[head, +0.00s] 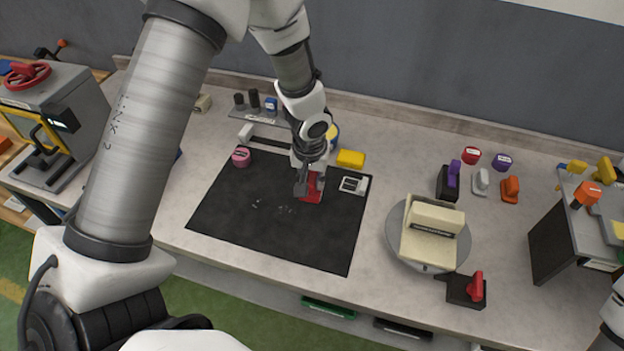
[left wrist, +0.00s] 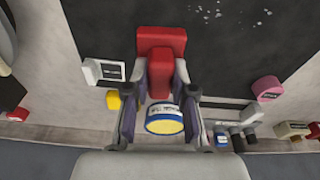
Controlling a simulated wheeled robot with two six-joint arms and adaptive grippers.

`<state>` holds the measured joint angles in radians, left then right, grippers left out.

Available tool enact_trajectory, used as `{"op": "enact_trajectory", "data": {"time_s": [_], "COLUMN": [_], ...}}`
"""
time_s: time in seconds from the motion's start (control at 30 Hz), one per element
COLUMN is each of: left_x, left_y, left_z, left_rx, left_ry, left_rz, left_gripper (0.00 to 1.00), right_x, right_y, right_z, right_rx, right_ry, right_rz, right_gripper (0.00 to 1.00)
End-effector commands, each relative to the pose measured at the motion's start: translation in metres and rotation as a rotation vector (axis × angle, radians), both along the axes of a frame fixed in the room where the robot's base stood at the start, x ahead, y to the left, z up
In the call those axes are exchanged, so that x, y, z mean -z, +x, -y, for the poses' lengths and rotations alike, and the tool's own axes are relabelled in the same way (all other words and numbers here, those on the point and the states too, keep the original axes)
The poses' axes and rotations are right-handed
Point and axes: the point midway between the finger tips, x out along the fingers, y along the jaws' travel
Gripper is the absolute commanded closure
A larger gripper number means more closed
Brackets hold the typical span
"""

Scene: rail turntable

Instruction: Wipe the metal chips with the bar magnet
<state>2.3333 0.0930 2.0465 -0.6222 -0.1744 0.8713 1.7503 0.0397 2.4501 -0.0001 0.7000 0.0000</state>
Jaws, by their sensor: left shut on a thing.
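The red bar magnet (head: 312,190) is at the right part of the black mat (head: 240,225), held by my left gripper (head: 308,176). In the left wrist view the magnet (left wrist: 160,42) sits between the two fingers of the gripper (left wrist: 160,88), which is shut on its narrower red grip. I cannot tell whether the magnet touches the mat. Small grey metal chips (head: 284,210) lie scattered on the mat to the left of the magnet. They also show in the left wrist view (left wrist: 200,14), near the top. My right gripper is out of view.
A pink round piece (head: 241,157) stands at the mat's upper left corner. A white block (head: 354,186) and a yellow block (head: 350,159) stand at its right. A round turntable (head: 398,252) with a cream block is further right. The mat's left and front parts are clear.

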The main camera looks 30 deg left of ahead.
Motion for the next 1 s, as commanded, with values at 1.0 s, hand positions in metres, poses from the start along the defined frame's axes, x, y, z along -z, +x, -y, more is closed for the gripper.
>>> {"op": "enact_trajectory", "data": {"time_s": [1.0], "left_x": [-0.035], "left_y": [0.003], "left_z": [0.0], "left_rx": [0.0], "left_ry": [0.0], "left_rz": [0.0], "left_gripper": [1.0], "right_x": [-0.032], "right_y": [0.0], "right_z": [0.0], "right_rx": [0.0], "right_ry": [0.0], "right_rz": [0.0], "right_gripper": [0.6]}}
